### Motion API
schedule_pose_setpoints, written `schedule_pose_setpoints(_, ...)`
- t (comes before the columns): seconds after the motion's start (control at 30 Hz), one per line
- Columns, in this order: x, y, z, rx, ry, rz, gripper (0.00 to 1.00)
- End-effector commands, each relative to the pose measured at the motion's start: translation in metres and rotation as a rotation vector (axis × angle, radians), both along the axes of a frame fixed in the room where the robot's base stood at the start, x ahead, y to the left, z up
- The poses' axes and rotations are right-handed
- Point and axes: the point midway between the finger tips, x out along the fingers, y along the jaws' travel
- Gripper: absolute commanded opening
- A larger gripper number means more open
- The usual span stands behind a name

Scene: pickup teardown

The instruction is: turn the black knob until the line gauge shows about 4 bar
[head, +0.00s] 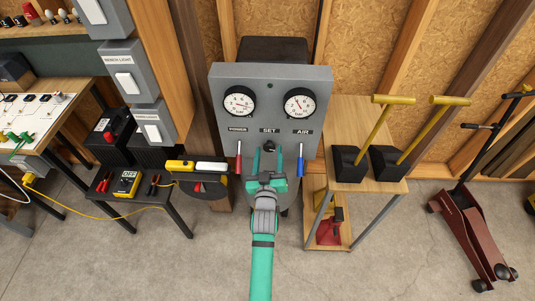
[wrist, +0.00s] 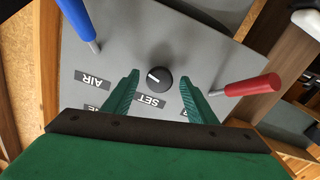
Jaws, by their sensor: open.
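The black knob (wrist: 159,78) with a white pointer mark sits on the grey panel (head: 285,82), by the SET label; it also shows in the head view (head: 269,146). My gripper (head: 269,158) is in front of the panel with its fingers apart on either side of the knob. In the wrist view my gripper (wrist: 158,85) is open, with a gap between each finger and the knob. Two round gauges are on the panel: the left gauge (head: 239,101) above the POWER label and the right gauge (head: 300,103) above the AIR label. Their numbers are too small to read surely.
A red-handled lever (head: 239,158) is left of the knob and a blue-handled lever (head: 300,163) is right, both close to my fingers. A wooden stand (head: 385,186) with yellow-handled levers is at right. A small black table (head: 165,200) with tools is at left.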

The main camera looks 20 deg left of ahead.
Motion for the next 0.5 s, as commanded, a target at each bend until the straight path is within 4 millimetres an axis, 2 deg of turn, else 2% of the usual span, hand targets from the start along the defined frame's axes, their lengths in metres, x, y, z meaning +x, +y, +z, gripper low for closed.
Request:
schedule_pose_setpoints(0.17, -0.016, -0.005, -0.001, 0.002, 0.002, -0.001, 0.52)
schedule_pose_setpoints(0.5, -0.073, -0.016, -0.001, 0.001, 0.001, 0.007, 0.52)
